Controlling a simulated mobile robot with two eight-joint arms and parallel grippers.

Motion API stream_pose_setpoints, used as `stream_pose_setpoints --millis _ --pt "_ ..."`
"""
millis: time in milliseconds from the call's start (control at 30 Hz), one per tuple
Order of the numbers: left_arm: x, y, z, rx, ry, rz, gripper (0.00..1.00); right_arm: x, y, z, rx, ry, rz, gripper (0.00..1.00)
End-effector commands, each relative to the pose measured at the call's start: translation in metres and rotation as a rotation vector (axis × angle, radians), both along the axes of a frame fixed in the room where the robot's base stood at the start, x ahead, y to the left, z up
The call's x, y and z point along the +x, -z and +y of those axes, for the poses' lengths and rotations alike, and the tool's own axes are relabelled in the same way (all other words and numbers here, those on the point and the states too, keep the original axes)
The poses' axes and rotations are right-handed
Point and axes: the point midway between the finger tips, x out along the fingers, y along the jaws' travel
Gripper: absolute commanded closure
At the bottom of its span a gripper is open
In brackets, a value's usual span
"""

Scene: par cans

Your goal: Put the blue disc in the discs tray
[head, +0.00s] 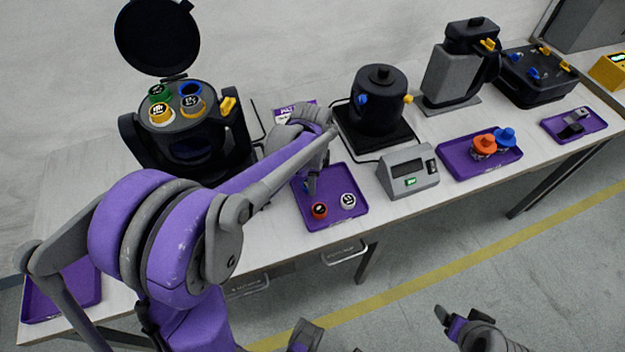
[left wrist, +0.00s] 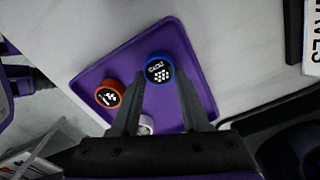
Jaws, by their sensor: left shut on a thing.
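The blue disc (left wrist: 158,72) has a dark face with white marks and sits between my left fingertips in the left wrist view. My left gripper (left wrist: 160,88) is shut on it. The purple tray (left wrist: 196,60) lies behind the disc in that view. It also shows in the head view (head: 354,183), where my left gripper (head: 310,188) is over its left part. A red disc (head: 319,210) and a white disc (head: 347,200) are in this tray. Whether the blue disc touches the tray is unclear. My right gripper (head: 462,318) is at the bottom right, off the table.
A black machine (head: 190,140) with an open lid and several coloured discs stands left. A black pot (head: 378,105) is behind the tray and a grey display box (head: 408,172) is to its right. Another purple tray (head: 465,165) holds orange and blue knobbed pieces.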

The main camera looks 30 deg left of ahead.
Motion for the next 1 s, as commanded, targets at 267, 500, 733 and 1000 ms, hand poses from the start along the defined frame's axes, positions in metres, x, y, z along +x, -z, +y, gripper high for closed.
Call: stream_pose_setpoints --millis 267,500,733,1000 --pt "0.0 0.003 0.0 0.0 0.0 0.0 0.25 0.0 0.002 0.0 0.0 0.0 0.001 0.19" --pt "0.0 0.003 0.0 0.0 0.0 0.0 0.25 0.0 0.002 0.0 0.0 0.0 0.001 0.19" --pt "0.0 -0.015 0.0 0.0 0.0 0.0 0.25 0.0 -0.003 0.0 0.0 0.0 -0.001 0.19" --pt "0.0 -0.074 0.001 0.0 -0.001 0.0 0.25 0.002 -0.01 0.0 0.0 0.0 -0.004 0.19"
